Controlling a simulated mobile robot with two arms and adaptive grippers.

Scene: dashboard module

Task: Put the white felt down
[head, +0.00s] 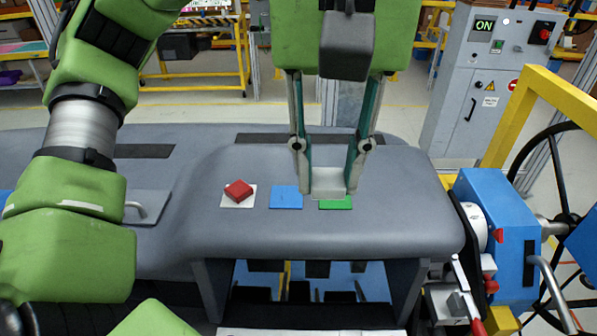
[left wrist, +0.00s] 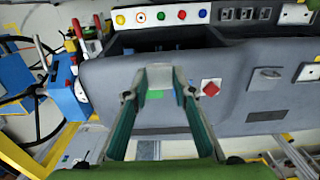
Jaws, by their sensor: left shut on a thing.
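My left gripper (head: 329,178) reaches down from above over the dashboard's right part. It is shut on the white felt (head: 328,184), a pale grey-white piece spanning between the two fingertips. The felt is over the upper part of the green square (head: 336,203); I cannot tell whether it touches the surface. In the left wrist view the felt (left wrist: 159,78) shows between the fingertips (left wrist: 159,92), with the green square (left wrist: 154,95) by it. A blue square (head: 286,197) lies to the left. A red felt piece (head: 238,190) lies tilted on a white square (head: 229,202). My right gripper is not in view.
The grey dashboard (head: 220,228) is mostly clear around the squares. A blue steering unit (head: 490,220) with levers and a yellow frame (head: 522,110) stand at the right. A control cabinet (head: 480,85) stands behind. A metal handle plate (head: 150,207) is at the left.

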